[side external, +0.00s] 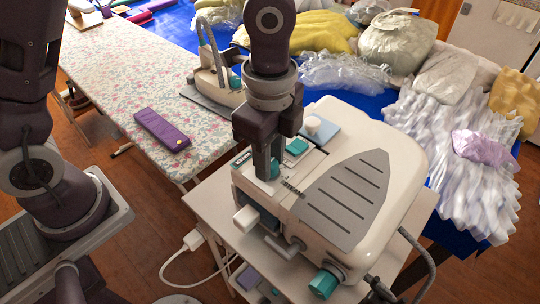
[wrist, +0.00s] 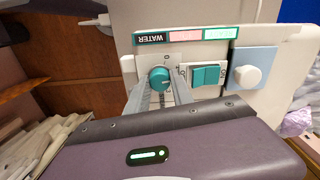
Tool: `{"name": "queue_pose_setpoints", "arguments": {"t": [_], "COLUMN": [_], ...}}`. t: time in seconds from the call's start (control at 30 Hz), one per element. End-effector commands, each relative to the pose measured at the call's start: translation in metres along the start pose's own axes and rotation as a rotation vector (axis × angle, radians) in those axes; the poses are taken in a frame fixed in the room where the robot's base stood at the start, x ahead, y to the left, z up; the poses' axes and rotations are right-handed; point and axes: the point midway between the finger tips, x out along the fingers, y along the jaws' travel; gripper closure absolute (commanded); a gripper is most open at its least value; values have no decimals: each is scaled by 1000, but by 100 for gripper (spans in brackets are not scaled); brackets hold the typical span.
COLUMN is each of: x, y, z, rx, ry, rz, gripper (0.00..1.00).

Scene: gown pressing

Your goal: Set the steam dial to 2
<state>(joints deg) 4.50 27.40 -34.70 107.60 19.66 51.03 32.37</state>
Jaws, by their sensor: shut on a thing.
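A round teal dial (wrist: 160,77) sits on the light panel of the steam station (side external: 405,150), beside a "WATER" label. My gripper (wrist: 160,88) reaches down to it with one finger on each side, shut on the dial. In the side external view my gripper (side external: 266,172) points down at the left end of the panel, and its fingers mostly hide the dial. The dial's numbers and pointer are too small to read, so I cannot tell its setting.
A teal rocker switch (wrist: 206,75) and a white knob (wrist: 248,76) on a blue plate are to the dial's right. Another teal knob (side external: 323,283) is on the station's front. An iron (side external: 217,85) stands behind on the floral board (side external: 110,60). Bagged garments (side external: 400,40) lie at the back right.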

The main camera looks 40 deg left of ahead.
Motion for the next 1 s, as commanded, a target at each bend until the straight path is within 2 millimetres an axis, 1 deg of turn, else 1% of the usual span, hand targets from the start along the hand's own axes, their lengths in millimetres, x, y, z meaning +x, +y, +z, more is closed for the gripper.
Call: {"name": "queue_pose_setpoints", "arguments": {"t": [0.2,0.5,0.7,1.0], "x": [0,0,0,0], "y": [0,0,0,0], "z": [0,0,0,0], "rx": [195,406,493,544], "ry": [0,0,0,0], "rz": [-1,-1,-1,-2], "gripper": [100,100,100,100]}}
